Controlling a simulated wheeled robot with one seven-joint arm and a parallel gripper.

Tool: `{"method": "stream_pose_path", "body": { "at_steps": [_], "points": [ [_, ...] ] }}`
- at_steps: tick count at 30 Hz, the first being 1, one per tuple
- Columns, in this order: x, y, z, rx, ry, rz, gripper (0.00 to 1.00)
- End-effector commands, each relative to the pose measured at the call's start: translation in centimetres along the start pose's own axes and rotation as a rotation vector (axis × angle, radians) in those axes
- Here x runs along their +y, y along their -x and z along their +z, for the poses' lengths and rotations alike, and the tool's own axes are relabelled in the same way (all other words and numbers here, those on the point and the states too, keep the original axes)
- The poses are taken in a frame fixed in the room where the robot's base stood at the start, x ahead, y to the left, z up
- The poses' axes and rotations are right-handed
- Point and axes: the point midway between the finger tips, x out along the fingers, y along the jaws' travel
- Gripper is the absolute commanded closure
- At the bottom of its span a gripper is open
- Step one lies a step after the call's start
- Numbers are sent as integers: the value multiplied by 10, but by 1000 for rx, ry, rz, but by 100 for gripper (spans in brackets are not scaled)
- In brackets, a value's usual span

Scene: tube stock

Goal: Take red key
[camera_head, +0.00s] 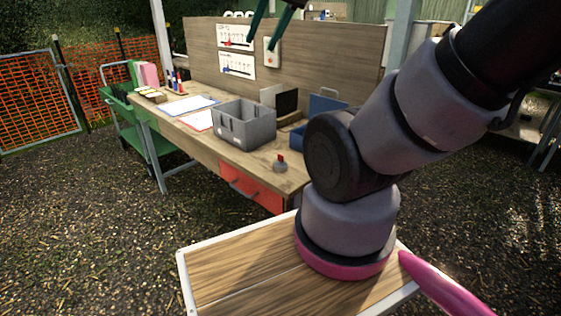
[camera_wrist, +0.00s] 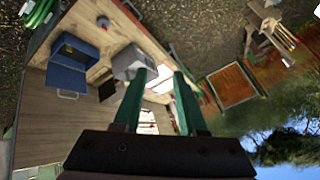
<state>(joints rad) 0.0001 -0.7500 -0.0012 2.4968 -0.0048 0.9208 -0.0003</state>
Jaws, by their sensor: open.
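A small red upright piece (camera_head: 281,158), which looks like the red key, stands in a round grey base (camera_head: 280,167) near the front right corner of the workbench (camera_head: 205,150). A small reddish object (camera_wrist: 103,22) on the bench in the wrist view seems to be the same piece. My gripper (camera_head: 261,46) has two green fingers, spread apart with nothing between them. It is high in front of the back panel, well away from the red piece. The fingers also show in the wrist view (camera_wrist: 160,75).
A grey bin (camera_head: 245,130) stands mid-bench, left of the red piece. A blue box (camera_head: 327,104) is behind it, partly hidden by my arm. The back panel (camera_head: 330,60) carries posters and a small switch box (camera_head: 271,58). A red drawer (camera_head: 250,187) is below the bench top.

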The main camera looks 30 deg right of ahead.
Motion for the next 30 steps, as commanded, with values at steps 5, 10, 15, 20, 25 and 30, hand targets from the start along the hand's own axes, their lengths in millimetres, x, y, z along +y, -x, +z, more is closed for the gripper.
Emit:
{"method": "stream_pose_path", "body": {
  "at_steps": [5, 10, 15, 20, 25, 30],
  "points": [
    [1, -7, -6, -23, -26, -2, 30],
    [6, -43, -29, -117, -153, 4, 30],
    [23, -100, -55, -222, -329, 51, 30],
    [47, -160, -69, -294, -484, 136, 30],
    [85, -225, -75, -338, -633, 264, 30],
    [130, -283, -71, -345, -749, 414, 30]
  ]
}}
